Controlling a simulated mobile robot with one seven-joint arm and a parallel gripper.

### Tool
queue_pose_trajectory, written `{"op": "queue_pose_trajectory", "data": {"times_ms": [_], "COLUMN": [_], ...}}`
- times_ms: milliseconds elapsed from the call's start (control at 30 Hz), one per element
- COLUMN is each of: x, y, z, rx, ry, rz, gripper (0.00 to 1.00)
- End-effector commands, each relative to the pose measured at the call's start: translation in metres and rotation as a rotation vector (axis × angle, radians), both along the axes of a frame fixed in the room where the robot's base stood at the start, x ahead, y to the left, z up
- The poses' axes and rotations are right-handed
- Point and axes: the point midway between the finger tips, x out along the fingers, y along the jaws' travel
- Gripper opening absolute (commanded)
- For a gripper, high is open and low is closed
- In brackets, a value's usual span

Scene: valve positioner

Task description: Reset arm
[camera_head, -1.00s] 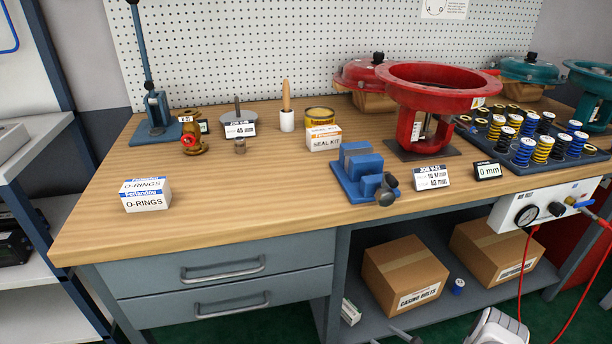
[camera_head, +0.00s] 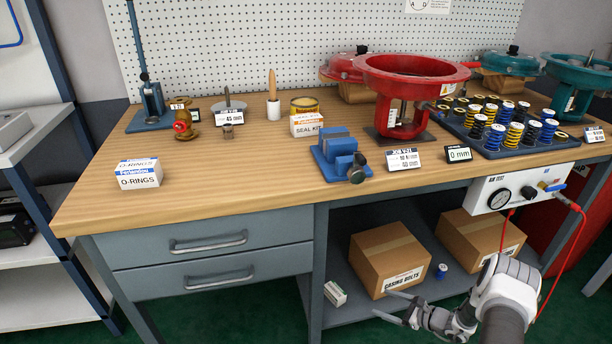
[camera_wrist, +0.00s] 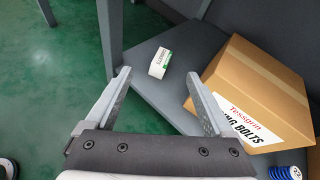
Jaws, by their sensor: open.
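My gripper (camera_head: 390,307) is low in front of the bench, at the lower right of the head view, with my forearm behind it. Its two fingers are spread with nothing between them. In the wrist view my gripper (camera_wrist: 160,85) points toward the lower shelf, and its fingers frame a small white box (camera_wrist: 160,62) that stands beyond them. A cardboard box (camera_wrist: 262,90) with a bolts label lies past the right finger. I cannot tell whether finger and box touch.
The wooden bench top (camera_head: 250,180) carries a red valve actuator (camera_head: 405,90), a blue block fixture (camera_head: 340,158), a tray of springs (camera_head: 500,130) and an O-rings box (camera_head: 139,174). A pressure unit (camera_head: 515,190) with red hoses hangs at the right. Green floor is free in front.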

Motion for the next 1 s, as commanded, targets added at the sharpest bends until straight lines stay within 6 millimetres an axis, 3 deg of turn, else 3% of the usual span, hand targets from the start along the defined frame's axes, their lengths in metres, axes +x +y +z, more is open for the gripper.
{"op": "queue_pose_trajectory", "data": {"times_ms": [33,200,467,667,1000], "x": [0.009,0.023,0.022,0.006,-0.047], "y": [0.003,0.018,0.047,0.071,0.106], "z": [0.025,0.094,0.196,0.269,0.375], "rx": [-0.032,-0.137,-0.308,-0.45,-0.712], "ry": [-0.022,-0.076,-0.16,-0.225,-0.336], "rz": [0.051,0.221,0.469,0.647,0.924], "gripper": [0.87,0.87,0.87,0.87,0.87]}}
